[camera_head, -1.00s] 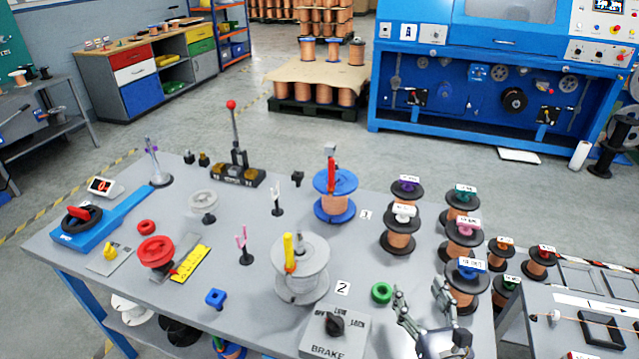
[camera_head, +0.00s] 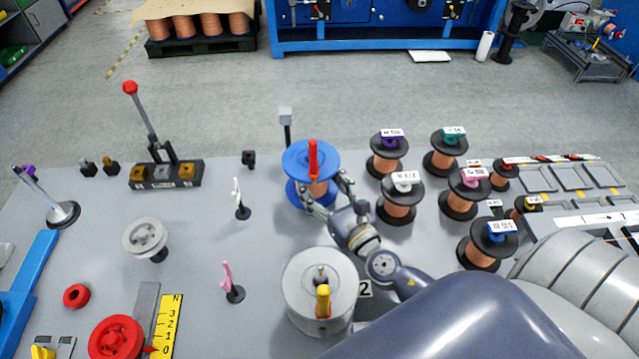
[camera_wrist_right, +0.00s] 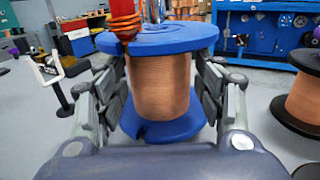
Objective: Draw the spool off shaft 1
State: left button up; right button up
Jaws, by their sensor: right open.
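The spool on shaft 1 has blue flanges (camera_head: 296,160) and a copper winding (camera_wrist_right: 160,82). It stands upright at the back middle of the table. A red lever-like piece (camera_head: 313,158) stands up at its top centre and hides the shaft; its red lower part (camera_wrist_right: 122,18) also shows in the wrist view. My right gripper (camera_head: 326,190) is open, reaching in from the front right. In the wrist view its fingers (camera_wrist_right: 160,92) stand on both sides of the winding, between the flange heights. I cannot tell if they touch it. My left gripper is not in view.
A grey spool (camera_head: 305,280) with a yellow lever (camera_head: 323,302) stands in front, beside the label 2 (camera_head: 365,289). Several copper spools with black flanges (camera_head: 397,207) stand close on the right. A white hook stand (camera_head: 240,200) and pink stand (camera_head: 232,285) are left.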

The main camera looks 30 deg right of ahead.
aim_at(303, 159)
jog(key=w+p, duration=0.1)
jog(key=w, duration=0.8)
jog(key=shift+s, duration=0.1)
grip_shut()
jog(key=shift+r, duration=0.2)
